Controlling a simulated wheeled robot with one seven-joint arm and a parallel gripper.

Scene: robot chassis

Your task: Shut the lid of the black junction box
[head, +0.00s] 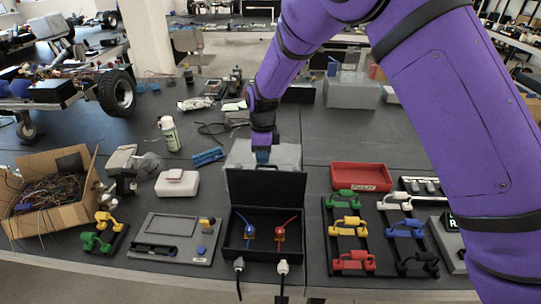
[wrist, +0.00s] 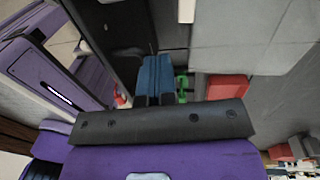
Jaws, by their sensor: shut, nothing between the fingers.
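The black junction box (head: 238,246) sits near the table's front edge in the head view. Its lid (head: 265,187) stands open, roughly upright at the back edge, with its inner face toward the head camera. Blue and red connectors (head: 265,232) with leads show inside the box. My gripper (head: 262,157) is shut and empty, pointing down at the lid's top edge. Its fingertips look just above or behind that edge; I cannot tell whether they touch it. In the wrist view, the blue fingers (wrist: 154,78) are together, with a dark surface beyond them.
A grey case (head: 286,154) stands behind the lid. A grey panel (head: 174,238) lies left of the box, and racks of coloured handles (head: 350,228) lie to its right. A red tray (head: 361,177) is at the back right. Two cables (head: 282,268) leave the box's front.

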